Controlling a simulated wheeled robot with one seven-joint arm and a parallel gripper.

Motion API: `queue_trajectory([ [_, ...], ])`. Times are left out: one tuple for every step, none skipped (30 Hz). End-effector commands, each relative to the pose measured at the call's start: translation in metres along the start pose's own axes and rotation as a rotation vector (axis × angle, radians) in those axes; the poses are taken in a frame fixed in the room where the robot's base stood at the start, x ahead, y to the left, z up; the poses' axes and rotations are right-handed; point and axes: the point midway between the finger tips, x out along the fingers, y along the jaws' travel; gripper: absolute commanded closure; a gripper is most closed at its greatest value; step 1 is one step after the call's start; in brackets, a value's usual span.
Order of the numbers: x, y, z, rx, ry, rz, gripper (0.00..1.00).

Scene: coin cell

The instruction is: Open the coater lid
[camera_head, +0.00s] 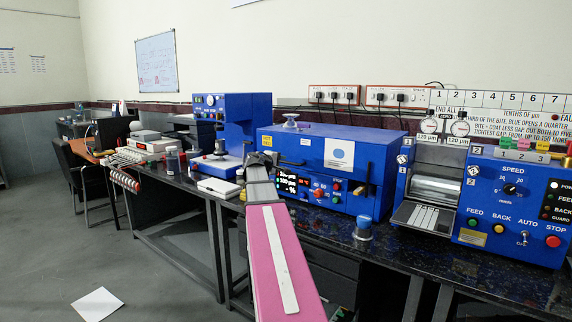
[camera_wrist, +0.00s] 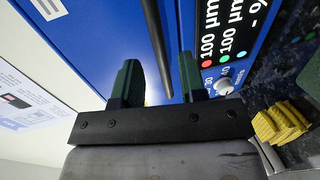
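The coater is the blue bench box (camera_head: 300,142) in the middle of the counter, with a lid on top, a round knob (camera_head: 291,121) and a white label (camera_head: 339,153). The lid looks closed. My gripper (camera_head: 262,160) is at the box's left front, hiding that part. In the wrist view my gripper (camera_wrist: 158,62) has its two green fingers apart. A thin black bar (camera_wrist: 152,35) runs into the gap between them. I cannot tell whether either finger touches it. The coater's front panel with a display (camera_wrist: 222,30) is just right of the fingers.
A feeder machine with a blue control panel (camera_head: 515,205) stands at the right. A small blue-capped jar (camera_head: 363,228) is on the dark counter (camera_head: 400,245) in front of the coater. A taller blue machine (camera_head: 232,120) stands to the left. A white sheet (camera_head: 97,303) lies on the floor.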

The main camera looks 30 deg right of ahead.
Motion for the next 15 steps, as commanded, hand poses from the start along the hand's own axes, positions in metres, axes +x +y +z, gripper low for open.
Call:
queue_trajectory([
  [0.011, 0.001, -0.001, 0.001, -0.002, -0.001, 0.62],
  [0.016, 0.001, -0.001, 0.001, -0.002, -0.001, 0.62],
  [0.021, 0.001, -0.001, 0.001, -0.002, -0.001, 0.62],
  [0.025, 0.001, -0.001, 0.001, -0.001, -0.001, 0.62],
  [0.028, 0.001, -0.001, 0.001, -0.001, -0.001, 0.62],
  [0.032, 0.001, -0.001, 0.001, 0.000, -0.001, 0.62],
  [0.035, 0.001, -0.001, 0.001, 0.000, -0.001, 0.62],
  [0.037, 0.001, -0.001, 0.001, -0.001, -0.001, 0.62],
  [0.040, 0.000, 0.000, 0.002, -0.001, -0.001, 0.62],
  [0.041, 0.000, 0.000, 0.001, -0.001, -0.001, 0.62],
  [0.042, 0.000, 0.000, 0.002, -0.001, -0.001, 0.62],
  [0.043, 0.000, 0.000, 0.002, -0.001, -0.001, 0.62],
  [0.043, 0.000, 0.000, 0.002, -0.001, -0.001, 0.62],
  [0.044, 0.000, 0.000, 0.001, -0.001, -0.001, 0.62],
  [0.044, 0.000, 0.000, 0.001, 0.000, -0.001, 0.62],
])
